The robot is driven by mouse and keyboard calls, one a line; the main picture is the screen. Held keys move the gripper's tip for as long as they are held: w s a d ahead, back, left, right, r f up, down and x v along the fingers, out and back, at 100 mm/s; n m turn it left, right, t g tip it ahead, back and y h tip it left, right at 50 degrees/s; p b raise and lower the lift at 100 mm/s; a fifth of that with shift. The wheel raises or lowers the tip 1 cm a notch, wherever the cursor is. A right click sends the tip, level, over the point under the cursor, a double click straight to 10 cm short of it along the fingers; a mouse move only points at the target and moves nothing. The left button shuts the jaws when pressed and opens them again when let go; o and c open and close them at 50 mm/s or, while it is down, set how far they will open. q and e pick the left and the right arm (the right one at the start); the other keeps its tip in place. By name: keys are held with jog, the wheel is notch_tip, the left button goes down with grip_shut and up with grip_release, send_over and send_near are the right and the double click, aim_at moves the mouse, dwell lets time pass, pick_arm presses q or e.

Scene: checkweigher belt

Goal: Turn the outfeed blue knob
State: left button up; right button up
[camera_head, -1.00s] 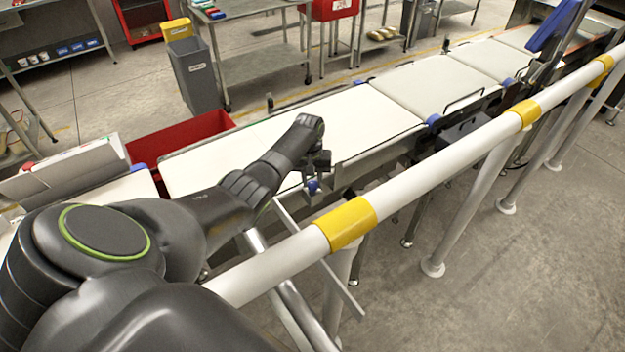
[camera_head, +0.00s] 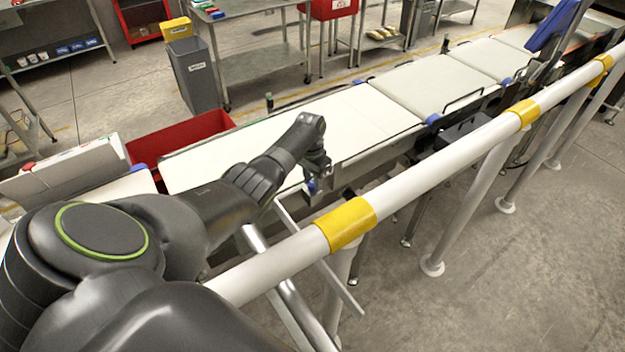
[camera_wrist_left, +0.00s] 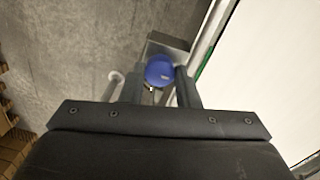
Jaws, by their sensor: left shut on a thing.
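The blue knob (camera_head: 312,186) sits at the near side of the belt, below its edge, and is partly hidden by my left gripper (camera_head: 311,182) in the head view. In the left wrist view the round blue knob (camera_wrist_left: 160,70) sits on a grey metal bracket (camera_wrist_left: 168,42), between the two dark fingers of my left gripper (camera_wrist_left: 158,86). The gripper is shut on the knob. My right gripper is not in view.
A white guard rail (camera_head: 418,180) with yellow bands runs along the near side of the belt (camera_head: 345,115), close to my left arm. A red bin (camera_head: 180,138) stands behind the belt at left. A flat-sided box (camera_head: 68,172) stands at far left.

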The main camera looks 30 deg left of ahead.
aim_at(311, 181)
pick_arm(q)
jog(key=shift+r+m, duration=0.1)
jog(key=shift+m, duration=0.3)
jog(key=o, duration=1)
jog(key=shift+w+r, duration=0.1)
jog(key=shift+r, duration=0.35)
jog(key=r, duration=0.5)
jog(key=r+b, duration=0.1)
jog(key=r, duration=0.5)
jog(key=r+b, duration=0.1)
jog(key=r, duration=0.4)
jog(key=shift+a+r, duration=0.2)
jog(key=shift+a, duration=0.2)
jog(key=shift+c, duration=0.2)
